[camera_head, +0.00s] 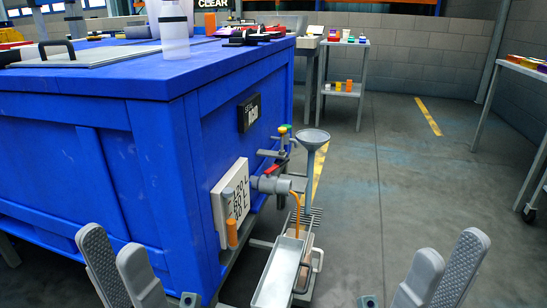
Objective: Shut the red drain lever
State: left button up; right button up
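The red drain lever (271,171) is a small red handle on top of the grey drain valve (268,185), low on the end of the blue tank (130,150). An orange stream (297,214) runs from the valve's spout down toward a grey metal tray (278,272). My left gripper (109,246) is open and empty at the lower left, in front of the tank and apart from the lever. My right gripper (450,250) is open and empty at the lower right, over the floor, well away from the lever.
A grey funnel (314,139) on a stand rises just right of the valve. A white volume label (231,203) and an orange cylinder (232,232) are left of it. Small taps with green and yellow tops (283,130) sit above. The floor (385,180) to the right is clear.

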aim_at(279, 164)
jog(key=k, duration=1.25)
jog(key=u, duration=2.25)
jog(key=l, duration=2.6)
jog(key=i+l, duration=0.1)
jog(key=l, duration=2.55)
